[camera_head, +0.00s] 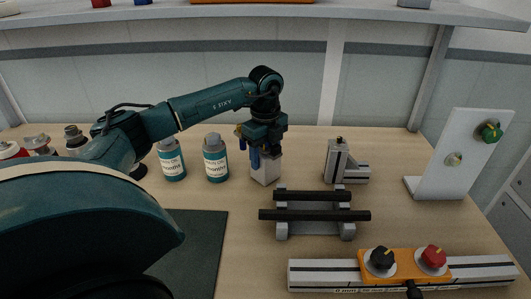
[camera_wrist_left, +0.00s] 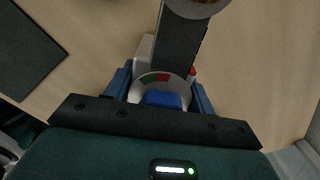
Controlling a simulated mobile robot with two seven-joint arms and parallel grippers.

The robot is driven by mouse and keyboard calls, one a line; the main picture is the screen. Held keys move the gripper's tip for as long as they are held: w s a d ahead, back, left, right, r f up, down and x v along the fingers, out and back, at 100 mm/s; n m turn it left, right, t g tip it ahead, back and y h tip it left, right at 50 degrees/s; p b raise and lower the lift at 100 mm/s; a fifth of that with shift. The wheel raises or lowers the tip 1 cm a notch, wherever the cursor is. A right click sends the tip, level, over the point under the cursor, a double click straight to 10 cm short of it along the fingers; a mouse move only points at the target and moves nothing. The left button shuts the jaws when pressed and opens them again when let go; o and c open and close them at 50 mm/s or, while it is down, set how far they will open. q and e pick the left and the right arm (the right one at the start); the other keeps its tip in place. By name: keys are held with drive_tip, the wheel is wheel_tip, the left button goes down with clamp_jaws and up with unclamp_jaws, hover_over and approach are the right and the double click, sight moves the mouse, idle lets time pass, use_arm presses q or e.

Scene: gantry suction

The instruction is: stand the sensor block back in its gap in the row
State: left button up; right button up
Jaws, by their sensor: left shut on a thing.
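My left gripper (camera_head: 262,153) points down at the back middle of the table. Its blue fingers, also in the left wrist view (camera_wrist_left: 160,98), are shut on a pale block (camera_head: 265,170), which I take to be the sensor block. The block hangs below the fingers, roughly upright. I cannot tell whether its base touches the table. In the left wrist view, a round face with green and red marks (camera_wrist_left: 158,78) and a dark grey post (camera_wrist_left: 180,42) lie between and beyond the fingers. I cannot make out a clear gap in a row. My right gripper is not in view.
Two teal bottles (camera_head: 216,160) stand left of the block. A black-barred rack (camera_head: 315,215) is in front and right, with a metal bracket (camera_head: 345,165) behind it. A rail (camera_head: 480,271) carries an orange knob box (camera_head: 405,263). A white panel (camera_head: 458,155) stands far right.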

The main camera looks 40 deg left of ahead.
use_arm(q)
drive_tip(key=shift+r, duration=0.1)
drive_tip(key=o, duration=1.6)
drive_tip(key=shift+c, duration=0.2)
drive_tip(key=shift+r, duration=3.75)
